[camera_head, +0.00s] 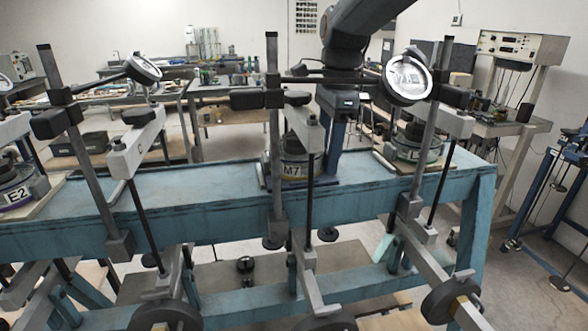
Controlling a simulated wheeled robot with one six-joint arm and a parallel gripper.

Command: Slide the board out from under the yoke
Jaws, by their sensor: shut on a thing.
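My gripper (332,168) reaches down from the top behind the middle lever frame to the right side of the pot labelled M7 (292,170). It is shut at the edge of the board (336,182) under this pot; its fingertips are partly hidden. The board lies flat on the blue bench (190,190), and the pot stands upright on it. The middle yoke (304,130), a pale bar with dark rods, is over the pot and in front of it. The upright post hides the pot's left part.
A pot labelled E2 (22,193) stands on a pale board at the left, and another pot (412,148) stands on a board at the right. Posts, dial gauges (407,78) and hanging rods stand close on both sides. The bench top between frames is clear.

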